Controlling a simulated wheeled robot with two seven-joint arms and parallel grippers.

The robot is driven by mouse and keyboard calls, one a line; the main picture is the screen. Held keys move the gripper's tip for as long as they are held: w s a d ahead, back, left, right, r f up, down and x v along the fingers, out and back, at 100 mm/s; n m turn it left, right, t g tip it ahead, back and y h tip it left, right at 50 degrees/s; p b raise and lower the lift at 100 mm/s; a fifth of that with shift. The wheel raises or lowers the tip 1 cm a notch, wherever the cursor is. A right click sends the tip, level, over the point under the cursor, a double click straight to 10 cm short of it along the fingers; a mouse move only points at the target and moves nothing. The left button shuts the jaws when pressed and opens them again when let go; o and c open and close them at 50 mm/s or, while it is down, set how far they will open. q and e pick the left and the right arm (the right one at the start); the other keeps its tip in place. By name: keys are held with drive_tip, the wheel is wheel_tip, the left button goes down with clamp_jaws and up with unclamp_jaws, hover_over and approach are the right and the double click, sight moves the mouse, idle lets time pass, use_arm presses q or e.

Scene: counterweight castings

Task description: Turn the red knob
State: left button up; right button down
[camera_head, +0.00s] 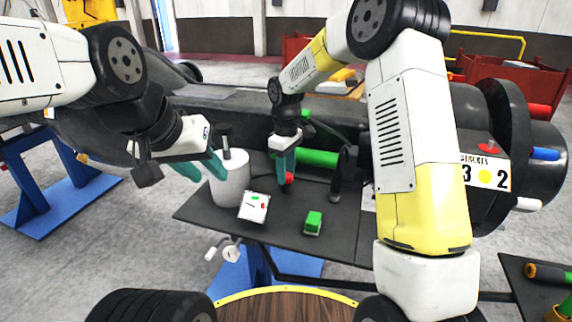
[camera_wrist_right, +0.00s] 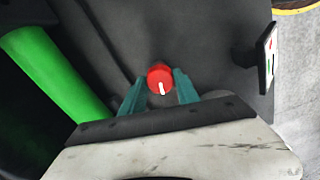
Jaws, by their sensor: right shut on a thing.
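The red knob (camera_head: 289,178) shows at the fingertips of my right gripper (camera_head: 285,182), over the dark table. In the right wrist view the round red knob (camera_wrist_right: 160,76) has a white pointer mark on its face, pointing toward the bottom of the picture. The teal fingers of my right gripper (camera_wrist_right: 159,92) stand on either side of it, shut on it. My left gripper (camera_head: 205,168) is at the left, next to the white cylinder, with its teal fingers apart and nothing seen between them.
A white cylinder (camera_head: 230,182) stands on the dark table (camera_head: 285,228). A small white panel (camera_head: 254,207) with coloured marks and a green block (camera_head: 313,223) are near the front edge. A green cylinder (camera_head: 318,157) lies behind. A numbered sign (camera_head: 485,173) is at the right.

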drive_tip(key=shift+n, duration=1)
drive_tip(key=c, duration=0.9)
unclamp_jaws()
drive_tip(key=shift+r, duration=0.15)
wheel_tip(320, 180, up, 8)
drive_tip(key=shift+f, duration=0.2)
